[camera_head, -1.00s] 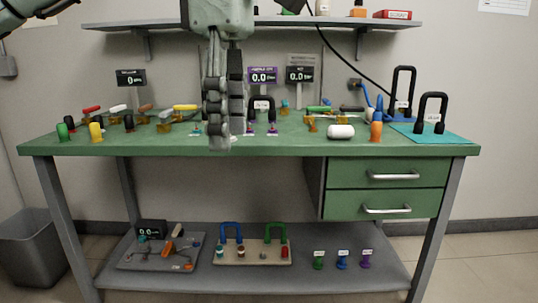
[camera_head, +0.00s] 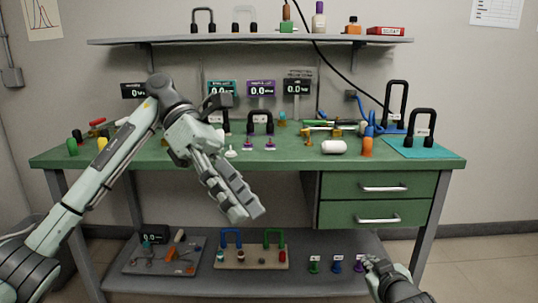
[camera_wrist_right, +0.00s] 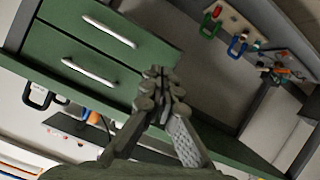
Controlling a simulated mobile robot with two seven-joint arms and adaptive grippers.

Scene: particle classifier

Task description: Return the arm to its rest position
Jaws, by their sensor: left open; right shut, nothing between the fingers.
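My left arm comes in from the left in the head view. My left gripper (camera_head: 244,208) hangs in front of the bench's front edge, pointing down and to the right, open and empty. My right gripper (camera_head: 373,264) is low at the lower right of the head view, in front of the lower shelf. In the right wrist view the right fingers (camera_wrist_right: 160,84) are together with nothing between them. Neither gripper touches an object that I can see.
The green bench (camera_head: 290,160) carries a white bottle (camera_head: 334,147), an orange bottle (camera_head: 367,147) and several small parts. Drawers (camera_head: 384,187) are at its right. The lower shelf (camera_head: 210,284) holds trays and small labelled pieces (camera_head: 337,267). A wall shelf (camera_head: 250,40) is above.

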